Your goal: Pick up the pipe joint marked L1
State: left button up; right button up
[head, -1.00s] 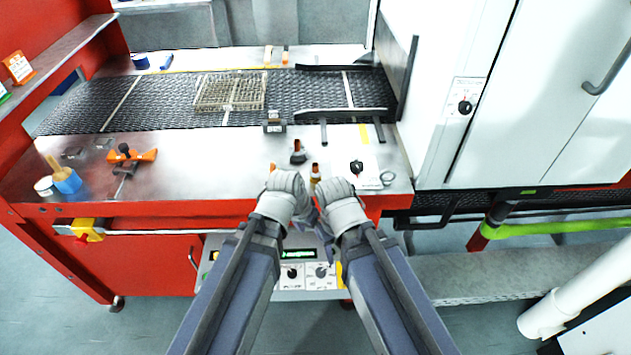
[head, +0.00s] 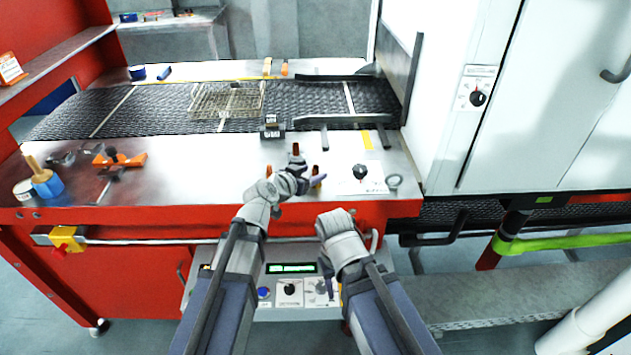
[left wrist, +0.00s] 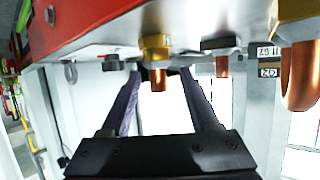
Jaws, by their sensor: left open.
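Several small pipe joints stand near the front edge of the metal table. A brass joint with a copper stub (head: 316,170) stands by the left gripper's fingertips; in the left wrist view it (left wrist: 156,48) appears upside down, between the finger lines. A grey joint with a copper top (head: 297,149) is just behind; it also shows in the left wrist view (left wrist: 222,62). A copper bend (left wrist: 301,75) is at that view's right edge. I cannot read an L1 mark on any. My left gripper (head: 310,171) is open and empty. My right arm's wrist is low at the front; its fingers are hidden.
A labelled grey block (head: 271,128) stands by the mesh belt (head: 160,115), which carries a wire basket (head: 228,101). An orange tool (head: 118,159) and a blue pot (head: 47,186) are left. A white cabinet bounds the right.

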pick_arm(q)
jog(key=shift+b+x, duration=1.05)
jog(key=shift+x, duration=1.65)
jog(key=shift+s, duration=0.1)
jog(key=shift+c, duration=0.4)
grip_shut()
